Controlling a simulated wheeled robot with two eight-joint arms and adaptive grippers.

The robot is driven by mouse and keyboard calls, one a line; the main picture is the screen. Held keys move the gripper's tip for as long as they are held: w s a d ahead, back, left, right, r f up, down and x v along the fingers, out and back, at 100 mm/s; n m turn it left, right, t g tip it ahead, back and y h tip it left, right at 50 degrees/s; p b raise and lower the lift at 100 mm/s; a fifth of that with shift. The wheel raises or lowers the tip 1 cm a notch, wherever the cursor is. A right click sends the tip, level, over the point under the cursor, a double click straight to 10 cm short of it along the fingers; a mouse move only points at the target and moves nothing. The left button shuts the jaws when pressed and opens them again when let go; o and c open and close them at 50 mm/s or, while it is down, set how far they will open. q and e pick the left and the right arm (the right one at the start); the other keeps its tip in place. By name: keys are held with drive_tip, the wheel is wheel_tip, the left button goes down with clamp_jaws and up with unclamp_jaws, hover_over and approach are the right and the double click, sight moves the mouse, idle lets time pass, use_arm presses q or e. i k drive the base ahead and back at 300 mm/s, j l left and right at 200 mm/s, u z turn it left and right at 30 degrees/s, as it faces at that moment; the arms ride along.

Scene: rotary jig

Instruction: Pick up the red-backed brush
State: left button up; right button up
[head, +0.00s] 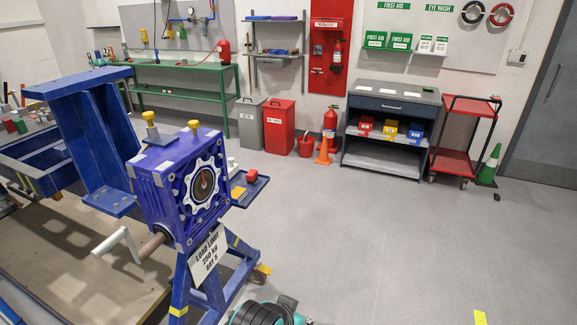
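I cannot make out a red-backed brush anywhere in the head view. A small dark blue tray (259,186) sticks out at the right side of the blue rotary jig (150,190). An orange-yellow item (238,192) lies in it, and other small items there are too small to tell. Small red and green items stand on the bench (40,131) at the far left, too small to identify. Neither of my grippers is in view.
The jig has a crank handle (118,243) and a hanging load-limit sign (208,258). A green bench (185,70), a red bin (279,127), an orange cone (323,151), a grey cabinet (388,130) and a red trolley (464,135) line the wall.

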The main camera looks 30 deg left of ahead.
sight(251, 176)
drive_tip(key=i+u, duration=0.35)
drive_tip(key=i, duration=0.15)
drive_tip(key=i+l+u, duration=0.2)
drive_tip(key=i+u, duration=0.15)
drive_tip(key=i+l+u, duration=0.35)
drive_tip(key=i, duration=0.2)
